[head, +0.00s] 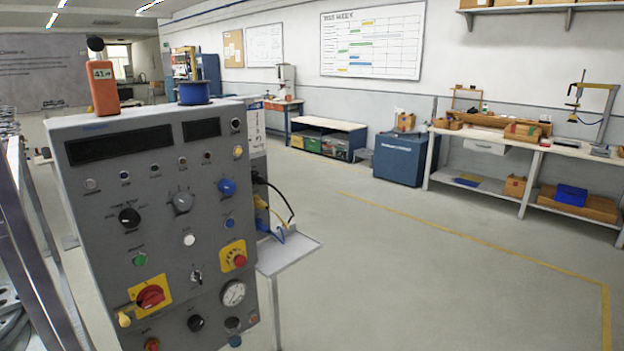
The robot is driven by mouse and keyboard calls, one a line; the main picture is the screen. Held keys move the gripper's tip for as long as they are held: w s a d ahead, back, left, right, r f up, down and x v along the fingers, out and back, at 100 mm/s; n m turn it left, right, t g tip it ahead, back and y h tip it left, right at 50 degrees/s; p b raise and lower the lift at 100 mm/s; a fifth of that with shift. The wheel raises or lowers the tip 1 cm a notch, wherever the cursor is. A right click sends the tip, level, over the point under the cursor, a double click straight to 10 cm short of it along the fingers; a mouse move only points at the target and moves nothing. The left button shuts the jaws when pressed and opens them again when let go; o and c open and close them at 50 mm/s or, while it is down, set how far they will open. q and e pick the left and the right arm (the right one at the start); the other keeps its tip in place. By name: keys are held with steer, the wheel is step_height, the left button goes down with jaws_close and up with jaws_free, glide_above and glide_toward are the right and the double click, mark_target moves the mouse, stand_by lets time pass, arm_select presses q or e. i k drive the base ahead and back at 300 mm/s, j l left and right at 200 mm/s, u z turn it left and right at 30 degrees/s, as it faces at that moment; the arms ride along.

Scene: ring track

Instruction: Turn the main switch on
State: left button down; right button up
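A grey control panel (150,225) stands upright at the left, with knobs, buttons, lamps and two dark displays on its face. A red rotary switch on a yellow plate (150,296) sits low at the panel's left; it looks like the main switch. Its exact position marking is too small to read. A red round button on a yellow plate (235,258) sits to the right of it and higher. A key switch (196,276) lies between them. Neither of my grippers shows in the head view.
An orange device (103,88) and a blue spool (194,93) stand on top of the panel. A small grey side shelf (288,252) with cables juts out at its right. Metal rails (35,240) stand close at the left. The floor to the right is open.

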mark_target(150, 298)
steer(key=u, duration=1.3)
